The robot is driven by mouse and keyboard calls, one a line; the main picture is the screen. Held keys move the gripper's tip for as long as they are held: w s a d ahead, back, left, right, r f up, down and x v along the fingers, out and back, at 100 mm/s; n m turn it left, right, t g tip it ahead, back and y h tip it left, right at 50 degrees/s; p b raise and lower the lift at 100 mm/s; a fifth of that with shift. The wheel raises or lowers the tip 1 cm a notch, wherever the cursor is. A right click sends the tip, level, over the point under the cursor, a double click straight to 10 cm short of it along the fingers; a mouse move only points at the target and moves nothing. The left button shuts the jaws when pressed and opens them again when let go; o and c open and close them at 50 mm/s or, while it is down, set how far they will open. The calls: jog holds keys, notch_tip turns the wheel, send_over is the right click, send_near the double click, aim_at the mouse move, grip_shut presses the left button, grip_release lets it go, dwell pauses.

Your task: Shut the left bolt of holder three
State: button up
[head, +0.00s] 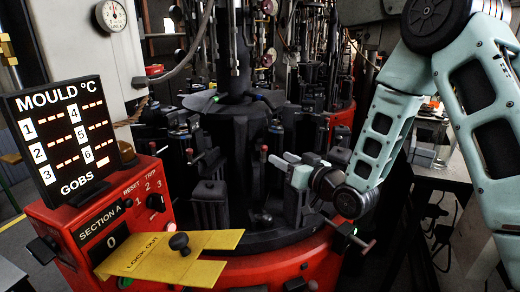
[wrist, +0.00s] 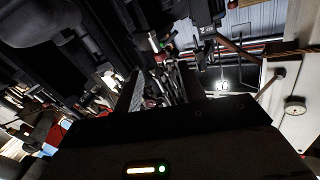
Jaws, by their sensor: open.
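My gripper (head: 284,166) is open and empty at the right front of the dark rotary mould machine (head: 240,150). Its pale fingers point left, toward the dark holders. A small upright lever with a red tip (head: 264,149) stands just left of the fingers, apart from them or nearly so. Another red-tipped lever (head: 189,153) stands further left by a dark block. I cannot read which holder is three, nor tell which lever is its left bolt. In the wrist view the two dark fingers (wrist: 161,85) are apart, with a tangle of dark rods beyond them.
A red control box (head: 130,210) with a yellow lock-out plate (head: 165,256) and a black mould temperature display (head: 62,138) stands at the left front. A red rim (head: 275,270) runs round the machine's base. A T-handled rod (head: 355,237) sticks out below my gripper.

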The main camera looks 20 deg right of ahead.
aim_at(266, 150)
jog(key=p+x, duration=0.2)
jog(key=x, duration=0.8)
jog(key=shift+w, duration=0.1)
grip_shut()
jog(key=shift+w+d+r+b, duration=0.1)
jog(key=shift+w+b, duration=0.15)
jog(key=shift+w, duration=0.3)
jog(key=shift+w+d+f+b, duration=0.1)
jog(key=shift+w+d+b, duration=0.1)
jog(key=shift+w, duration=0.3)
jog(key=shift+w+d+r+b, duration=0.1)
jog(key=shift+w+b, duration=0.15)
jog(key=shift+w, duration=0.3)
